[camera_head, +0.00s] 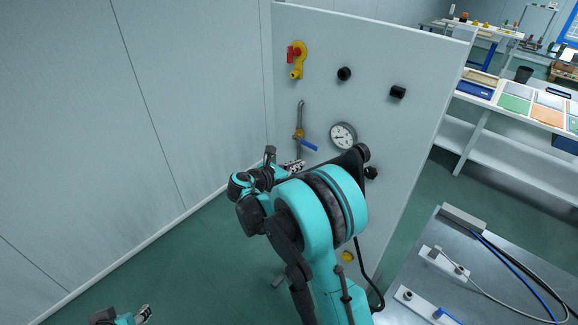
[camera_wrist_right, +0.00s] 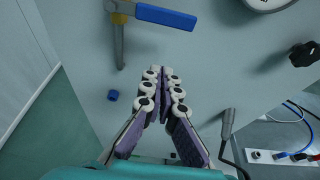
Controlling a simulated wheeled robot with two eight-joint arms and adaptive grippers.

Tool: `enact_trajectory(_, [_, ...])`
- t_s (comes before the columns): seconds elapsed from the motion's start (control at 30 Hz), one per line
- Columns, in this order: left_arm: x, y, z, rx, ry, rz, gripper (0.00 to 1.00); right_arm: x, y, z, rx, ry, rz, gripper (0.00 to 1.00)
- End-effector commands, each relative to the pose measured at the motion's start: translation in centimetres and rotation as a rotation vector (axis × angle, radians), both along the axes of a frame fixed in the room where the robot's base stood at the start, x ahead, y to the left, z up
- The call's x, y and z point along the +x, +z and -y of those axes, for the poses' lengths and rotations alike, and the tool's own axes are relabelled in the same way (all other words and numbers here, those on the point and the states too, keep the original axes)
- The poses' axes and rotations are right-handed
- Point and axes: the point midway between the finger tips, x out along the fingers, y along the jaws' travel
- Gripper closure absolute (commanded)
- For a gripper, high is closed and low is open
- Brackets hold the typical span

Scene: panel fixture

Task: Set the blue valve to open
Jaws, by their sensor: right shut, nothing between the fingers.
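The blue valve handle (camera_head: 308,143) sits on a vertical grey pipe (camera_head: 300,115) on the light panel, at a yellowish valve body (camera_head: 298,134). The handle points right, across the pipe, tilted slightly downward. In the right wrist view the blue handle (camera_wrist_right: 166,16) lies near the top, crosswise to the pipe (camera_wrist_right: 119,48). My right gripper (camera_head: 294,166) is just below the handle, apart from it in the picture. In the wrist view its fingers (camera_wrist_right: 163,73) are together and empty. My left gripper (camera_head: 145,313) shows only partly at the bottom left; its jaws are unclear.
The panel (camera_head: 375,45) also carries a red-handled yellow valve (camera_head: 297,56), black knobs (camera_head: 344,73), a round gauge (camera_head: 343,135) and a yellow button (camera_head: 347,257). My right arm covers the lower panel. A metal table (camera_head: 480,270) with cables stands at right. Floor at left is clear.

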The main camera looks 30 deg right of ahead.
Motion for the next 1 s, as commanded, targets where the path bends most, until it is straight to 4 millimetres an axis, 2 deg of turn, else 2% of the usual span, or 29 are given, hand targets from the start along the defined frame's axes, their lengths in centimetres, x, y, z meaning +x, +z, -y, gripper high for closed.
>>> enact_trajectory(0.03, [0.0,0.0,0.0,0.0,0.0,0.0,0.6,0.4,-0.4,1.1,0.0,-0.004,0.001,1.0])
enact_trajectory(0.2, [0.0,0.0,0.0,0.0,0.0,0.0,0.6,1.6,-1.5,4.1,0.001,-0.003,0.0,1.0])
enact_trajectory(0.3, [0.0,0.5,0.0,0.0,0.0,0.0,0.6,1.5,0.7,3.7,0.001,0.001,0.001,1.0])
enact_trajectory(0.5, [0.0,0.8,0.0,0.0,0.0,0.0,0.6,1.5,2.4,3.7,0.001,0.001,0.001,1.0])
enact_trajectory(1.0, [0.0,0.8,0.0,0.0,0.0,0.0,0.6,1.5,2.7,3.7,-0.001,0.0,-0.004,1.0])
